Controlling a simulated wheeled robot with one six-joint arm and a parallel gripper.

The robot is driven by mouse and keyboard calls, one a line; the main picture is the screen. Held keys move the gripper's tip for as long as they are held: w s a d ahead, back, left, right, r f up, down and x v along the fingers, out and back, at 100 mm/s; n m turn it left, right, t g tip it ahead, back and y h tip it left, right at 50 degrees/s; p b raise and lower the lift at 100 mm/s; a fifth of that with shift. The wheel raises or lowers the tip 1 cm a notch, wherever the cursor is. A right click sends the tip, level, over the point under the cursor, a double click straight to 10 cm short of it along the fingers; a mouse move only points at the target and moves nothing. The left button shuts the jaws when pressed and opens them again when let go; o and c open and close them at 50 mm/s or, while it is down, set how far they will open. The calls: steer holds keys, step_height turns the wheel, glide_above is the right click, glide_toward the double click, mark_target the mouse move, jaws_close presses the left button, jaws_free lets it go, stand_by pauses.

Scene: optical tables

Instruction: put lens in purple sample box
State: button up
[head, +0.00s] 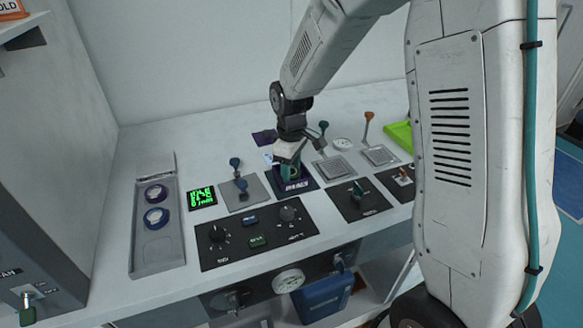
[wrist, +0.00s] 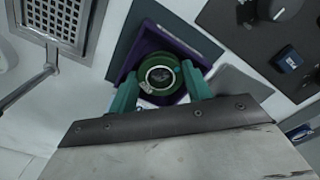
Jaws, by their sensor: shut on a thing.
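The lens (wrist: 160,76) is a round ring with a pale rim and dark green surround, seen face-on in the wrist view. My gripper (wrist: 160,86) is shut on it, with one teal finger on each side. The purple sample box (wrist: 196,51) lies directly behind the lens in the wrist view, its purple walls showing around it. In the head view my gripper (head: 290,172) points down over the purple box (head: 297,186), its fingers hiding most of the lens. I cannot tell whether the lens touches the box floor.
A grey tray (head: 157,245) with two ringed discs stands at the left. A black control panel (head: 255,242) lies in front. Perforated plates (head: 336,168) and a lime-green tray (head: 399,137) are at right.

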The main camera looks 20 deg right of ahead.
steer(key=o, duration=0.8)
steer(key=shift+f, duration=0.1)
step_height(320, 180, up, 12)
steer(key=s+d+r+m, duration=0.1)
steer(key=s+r+m, duration=0.1)
steer(key=s+r, duration=0.35)
steer(key=s+d+r+m, duration=0.1)
steer(key=s+r+m, duration=0.1)
steer(key=s, duration=0.6)
steer(key=s+d+m+t, duration=0.1)
steer(key=s+m, duration=0.3)
steer(key=s, duration=1.2)
steer(key=shift+s+m, duration=0.3)
steer(key=shift+s, duration=0.05)
steer(key=shift+d+r, duration=0.1)
